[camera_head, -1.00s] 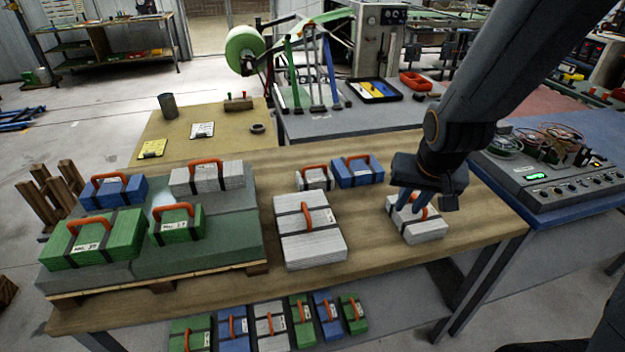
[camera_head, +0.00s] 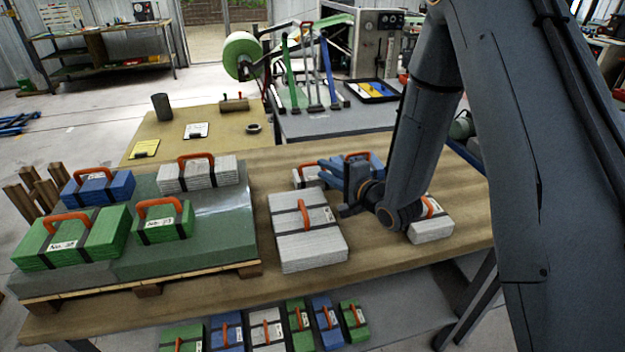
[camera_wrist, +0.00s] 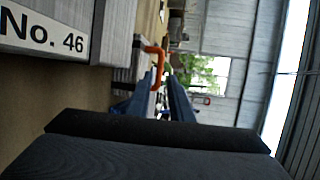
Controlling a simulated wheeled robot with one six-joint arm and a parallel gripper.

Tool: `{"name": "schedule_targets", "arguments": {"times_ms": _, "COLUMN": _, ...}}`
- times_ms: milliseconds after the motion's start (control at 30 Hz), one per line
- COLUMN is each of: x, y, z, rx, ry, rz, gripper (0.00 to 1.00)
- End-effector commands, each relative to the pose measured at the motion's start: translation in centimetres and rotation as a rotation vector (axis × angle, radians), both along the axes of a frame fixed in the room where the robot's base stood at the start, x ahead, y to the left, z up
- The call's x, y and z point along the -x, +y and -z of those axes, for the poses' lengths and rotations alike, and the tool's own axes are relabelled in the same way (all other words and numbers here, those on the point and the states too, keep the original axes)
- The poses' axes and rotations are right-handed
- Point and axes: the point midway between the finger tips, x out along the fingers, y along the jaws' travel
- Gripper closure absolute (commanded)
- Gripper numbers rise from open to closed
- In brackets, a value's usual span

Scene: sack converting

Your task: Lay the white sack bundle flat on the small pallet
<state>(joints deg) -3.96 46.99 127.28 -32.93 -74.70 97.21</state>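Several white sack bundles with orange handles show: a large one (camera_head: 305,250) mid-table, a small one (camera_head: 303,178) behind it, one (camera_head: 432,228) at the right, partly behind my arm, and one (camera_head: 205,175) on the pallet stack. Which one is meant I cannot tell. The wooden pallet (camera_head: 200,280) lies at the table's left. My gripper (camera_head: 325,174) points left, above the table by the small and large white bundles. Its blue fingers look apart and empty; they also show in the wrist view (camera_wrist: 162,90). A "No. 46" label (camera_wrist: 55,32) is close beside it.
Green bundles (camera_head: 75,245) and a blue one (camera_head: 100,188) lie on the pallet's grey-green layer. A blue bundle (camera_head: 372,162) is behind my gripper. Several bundles are on the lower shelf (camera_head: 395,315). Bare tabletop (camera_head: 350,285) shows in front of the large white bundle.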

Motion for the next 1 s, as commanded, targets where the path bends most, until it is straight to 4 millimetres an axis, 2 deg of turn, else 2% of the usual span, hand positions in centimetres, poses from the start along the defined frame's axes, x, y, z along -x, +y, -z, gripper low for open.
{"name": "schedule_targets", "arguments": {"times_ms": 500, "x": -4.9, "y": 3.1, "z": 1.1, "rx": 0.004, "ry": 0.0, "rz": 0.0, "gripper": 0.81}}
{"name": "schedule_targets", "arguments": {"times_ms": 800, "x": -5.4, "y": 3.3, "z": 1.3, "rx": 0.004, "ry": 0.0, "rz": 0.001, "gripper": 0.81}}
{"name": "schedule_targets", "arguments": {"times_ms": 933, "x": -5.4, "y": 3.3, "z": 1.3, "rx": 0.004, "ry": 0.0, "rz": 0.001, "gripper": 1.0}}
{"name": "schedule_targets", "arguments": {"times_ms": 1000, "x": -5.3, "y": 3.3, "z": 1.3, "rx": 0.004, "ry": 0.0, "rz": 0.001, "gripper": 1.0}}
